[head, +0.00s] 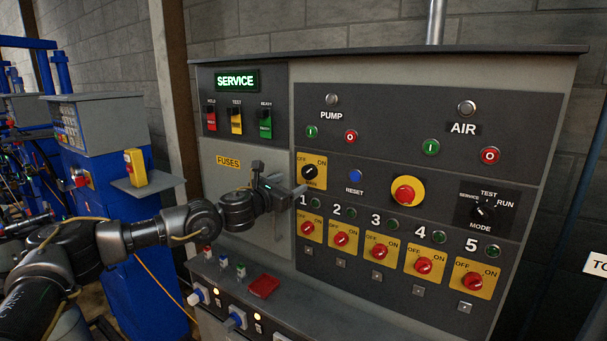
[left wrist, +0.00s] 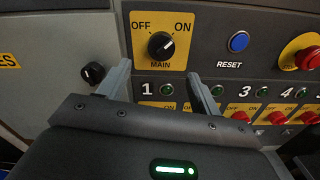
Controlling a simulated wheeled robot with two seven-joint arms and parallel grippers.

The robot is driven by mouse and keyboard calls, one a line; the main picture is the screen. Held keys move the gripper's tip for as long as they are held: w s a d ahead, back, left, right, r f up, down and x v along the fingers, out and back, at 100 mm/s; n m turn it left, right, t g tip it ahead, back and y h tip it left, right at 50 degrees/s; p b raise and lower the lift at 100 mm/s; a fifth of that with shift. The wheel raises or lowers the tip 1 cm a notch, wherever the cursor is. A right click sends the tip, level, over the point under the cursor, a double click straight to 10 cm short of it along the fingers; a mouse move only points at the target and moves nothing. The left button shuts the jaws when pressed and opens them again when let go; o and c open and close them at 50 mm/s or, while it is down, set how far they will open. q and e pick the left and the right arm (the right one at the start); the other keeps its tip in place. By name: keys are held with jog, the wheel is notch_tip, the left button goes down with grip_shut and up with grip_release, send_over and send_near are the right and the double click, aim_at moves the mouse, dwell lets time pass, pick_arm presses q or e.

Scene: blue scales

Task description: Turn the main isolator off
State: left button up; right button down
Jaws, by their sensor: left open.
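The main isolator is a black rotary knob (head: 310,171) on a yellow plate marked OFF on the left and ON on the right. In the left wrist view the knob (left wrist: 161,46) shows its white pointer mark toward the upper right, on the ON side. My left gripper (head: 291,193) is in front of the panel, just below and left of the knob in the head view. Its fingers are open and empty. In the left wrist view the fingertips (left wrist: 160,72) are spread below the knob, apart from it. My right gripper is not in view.
A blue reset button (head: 355,176) and a red emergency button (head: 407,192) are right of the knob. Numbered red switches (head: 340,239) run below. A small black door knob (left wrist: 92,73) is left of the fingers. A ledge (head: 330,318) juts out below the panel.

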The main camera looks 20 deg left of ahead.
aim_at(305, 176)
pick_arm(q)
jog(key=p+x, duration=0.2)
jog(key=x, duration=0.4)
jog(key=shift+w+d+r, duration=0.1)
jog(key=shift+p+x, duration=0.45)
jog(key=shift+x, duration=0.5)
jog(key=c, duration=1)
